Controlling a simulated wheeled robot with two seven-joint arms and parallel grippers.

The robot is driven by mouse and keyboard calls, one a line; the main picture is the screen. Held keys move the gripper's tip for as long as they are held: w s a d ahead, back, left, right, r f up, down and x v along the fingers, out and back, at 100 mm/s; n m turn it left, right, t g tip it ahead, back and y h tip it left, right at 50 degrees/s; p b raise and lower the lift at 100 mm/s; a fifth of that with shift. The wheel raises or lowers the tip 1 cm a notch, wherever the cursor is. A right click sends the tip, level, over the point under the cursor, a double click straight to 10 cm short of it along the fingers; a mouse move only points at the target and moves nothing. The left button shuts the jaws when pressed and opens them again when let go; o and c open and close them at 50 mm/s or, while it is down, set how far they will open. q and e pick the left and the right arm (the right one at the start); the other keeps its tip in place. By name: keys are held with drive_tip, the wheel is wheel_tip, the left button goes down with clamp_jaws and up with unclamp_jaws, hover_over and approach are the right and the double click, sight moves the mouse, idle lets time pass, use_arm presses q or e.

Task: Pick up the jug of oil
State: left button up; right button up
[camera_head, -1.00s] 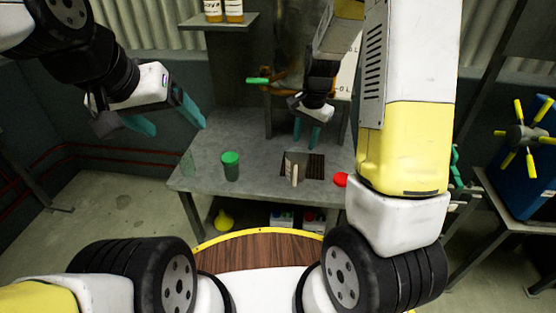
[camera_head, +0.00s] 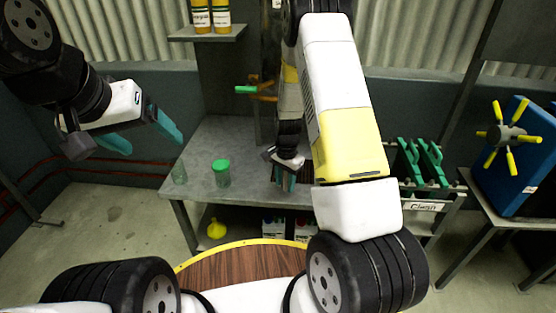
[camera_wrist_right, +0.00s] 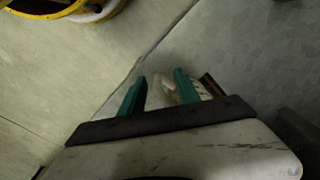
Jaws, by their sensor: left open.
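A pale, partly see-through object that looks like the jug of oil (camera_wrist_right: 167,89) shows between the fingers of my right gripper (camera_wrist_right: 161,76) in the right wrist view. The fingers stand apart on either side of it, and I see no clear contact. In the head view my right gripper (camera_head: 286,183) points down over the front right of the grey table (camera_head: 205,148), and the jug is hidden there. My left gripper (camera_head: 150,141) is open and empty in the air, left of the table.
A green-lidded jar (camera_head: 221,174) and a clear glass (camera_head: 180,174) stand on the table's left part. A yellow funnel (camera_head: 215,229) is on the shelf below. Yellow bottles (camera_head: 221,18) stand on an upper shelf. A green-handled rack (camera_head: 420,165) is at right.

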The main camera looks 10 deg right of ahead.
sight(285, 188)
wheel_tip(285, 188, down, 4)
drive_tip(key=shift+r, duration=0.1)
clamp_jaws()
idle(1.5)
